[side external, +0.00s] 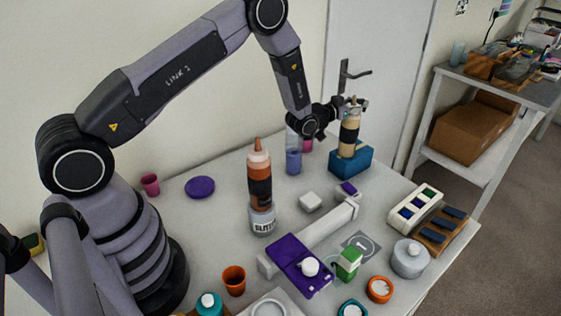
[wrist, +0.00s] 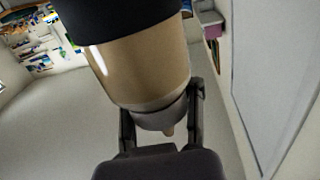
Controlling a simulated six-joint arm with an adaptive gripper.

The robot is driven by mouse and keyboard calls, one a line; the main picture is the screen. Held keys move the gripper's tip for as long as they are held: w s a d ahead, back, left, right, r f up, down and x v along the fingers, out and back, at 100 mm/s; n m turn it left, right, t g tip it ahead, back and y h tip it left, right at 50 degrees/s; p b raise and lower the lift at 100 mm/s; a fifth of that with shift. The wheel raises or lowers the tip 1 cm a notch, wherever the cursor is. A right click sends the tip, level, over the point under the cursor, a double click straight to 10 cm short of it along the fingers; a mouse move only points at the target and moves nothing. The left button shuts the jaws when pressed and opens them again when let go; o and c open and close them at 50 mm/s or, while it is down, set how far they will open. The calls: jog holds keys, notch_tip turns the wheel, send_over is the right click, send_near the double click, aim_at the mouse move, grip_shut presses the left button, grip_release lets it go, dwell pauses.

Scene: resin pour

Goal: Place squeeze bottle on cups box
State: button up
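A tan squeeze bottle (side external: 348,140) with a black band stands upright at the blue box (side external: 362,163), which may be the cups box. Its base meets the box's top in the side view; I cannot tell if the box bears its weight. My gripper (side external: 350,104) is at the bottle's top end. In the wrist view the tan bottle (wrist: 145,65) fills the upper middle, and the fingers of my gripper (wrist: 162,118) close around its grey cap.
A clear bottle with blue liquid (side external: 293,160) stands just left of the blue box. A purple lid (side external: 200,187) lies farther left.

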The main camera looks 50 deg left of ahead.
jog(key=o, duration=0.6)
jog(key=shift+c, duration=0.2)
